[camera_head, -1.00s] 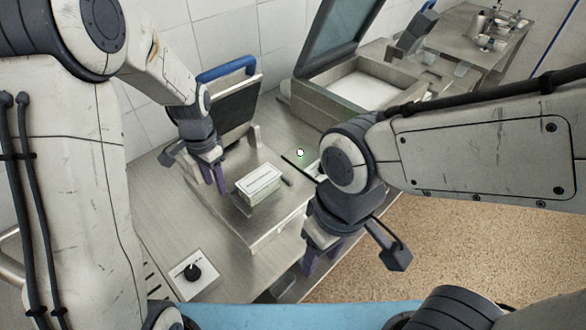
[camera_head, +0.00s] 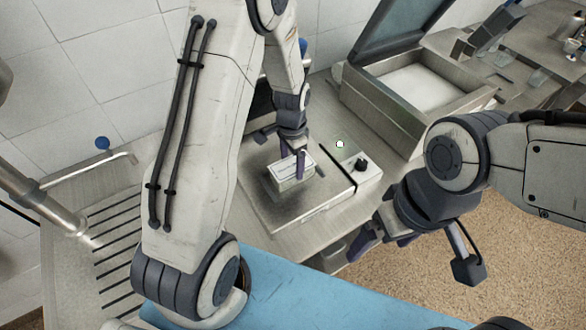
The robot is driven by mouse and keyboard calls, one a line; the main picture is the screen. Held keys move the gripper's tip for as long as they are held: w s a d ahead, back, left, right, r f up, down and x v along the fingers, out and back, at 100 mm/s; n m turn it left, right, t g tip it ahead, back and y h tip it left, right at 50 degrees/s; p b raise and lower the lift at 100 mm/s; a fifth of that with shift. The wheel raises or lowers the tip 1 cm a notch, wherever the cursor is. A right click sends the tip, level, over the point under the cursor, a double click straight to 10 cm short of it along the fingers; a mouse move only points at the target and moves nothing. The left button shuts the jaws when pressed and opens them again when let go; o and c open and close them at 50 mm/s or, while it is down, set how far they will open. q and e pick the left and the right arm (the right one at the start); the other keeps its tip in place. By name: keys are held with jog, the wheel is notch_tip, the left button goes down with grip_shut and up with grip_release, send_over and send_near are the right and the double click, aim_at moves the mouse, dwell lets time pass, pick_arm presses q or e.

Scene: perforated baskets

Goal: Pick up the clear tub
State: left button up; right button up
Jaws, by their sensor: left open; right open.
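The clear tub (camera_head: 283,173), a small box with a pale labelled top, sits on a flat metal plate (camera_head: 265,208) on the steel counter. My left gripper (camera_head: 299,164) is open and points down at the tub's far right side. One purple finger overlaps the tub's right end in the picture; I cannot tell whether it touches. My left arm hides part of the plate's surroundings. My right gripper (camera_head: 374,244) is open and empty, off to the right in front of the counter edge.
A lidded metal basin (camera_head: 420,85) stands open behind on the right. A black knob on a pale panel (camera_head: 360,167) is right of the plate. A slotted drainer (camera_head: 110,235) and a metal pipe (camera_head: 40,205) are at left. A blue surface (camera_head: 300,290) lies in front.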

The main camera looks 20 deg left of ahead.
aim_at(292, 165)
pick_arm(q)
jog(key=shift+f+p, duration=0.55)
jog(key=shift+f, duration=1.35)
jog(key=c, duration=1.3)
jog(key=shift+r, duration=0.1)
